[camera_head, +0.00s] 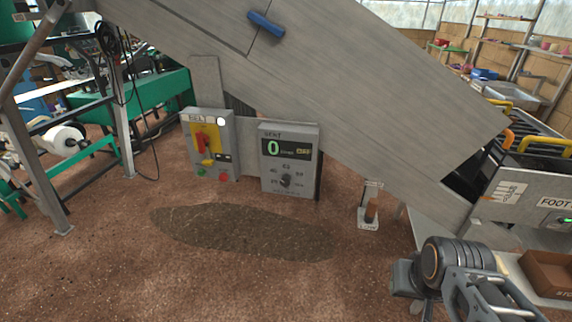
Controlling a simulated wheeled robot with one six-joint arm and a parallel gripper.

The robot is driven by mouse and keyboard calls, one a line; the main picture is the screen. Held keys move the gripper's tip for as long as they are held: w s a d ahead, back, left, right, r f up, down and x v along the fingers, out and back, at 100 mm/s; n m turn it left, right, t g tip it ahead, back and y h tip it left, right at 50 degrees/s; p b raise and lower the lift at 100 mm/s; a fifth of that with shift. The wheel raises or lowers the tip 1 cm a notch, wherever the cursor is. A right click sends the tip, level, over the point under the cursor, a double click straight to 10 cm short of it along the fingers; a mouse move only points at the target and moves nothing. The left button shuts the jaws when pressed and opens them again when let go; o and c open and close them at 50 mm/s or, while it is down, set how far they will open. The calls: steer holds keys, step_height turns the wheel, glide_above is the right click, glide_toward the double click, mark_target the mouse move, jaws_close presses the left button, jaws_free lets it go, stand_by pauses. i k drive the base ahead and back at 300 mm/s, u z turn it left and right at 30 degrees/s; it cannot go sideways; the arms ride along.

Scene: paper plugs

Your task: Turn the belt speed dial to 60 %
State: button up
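The knob's exact pointing is too small to tell. My arm is at the bottom right, well apart from the box, with my gripper (408,278) seemingly at its left end. The finger gap is not clear, and I see nothing held.
A second grey box (226,163) left of the dial box has a red and yellow switch (207,140), a white lamp and buttons. A sloping grey conveyor side (340,85) overhangs both. A small stand (369,210) is to the right. The brown floor in front is clear, with a dark patch.

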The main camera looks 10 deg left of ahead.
mark_target(285, 180)
steer(key=k, duration=0.6)
steer(key=u, duration=0.9)
steer(key=i, duration=1.2)
steer(key=u, duration=0.1)
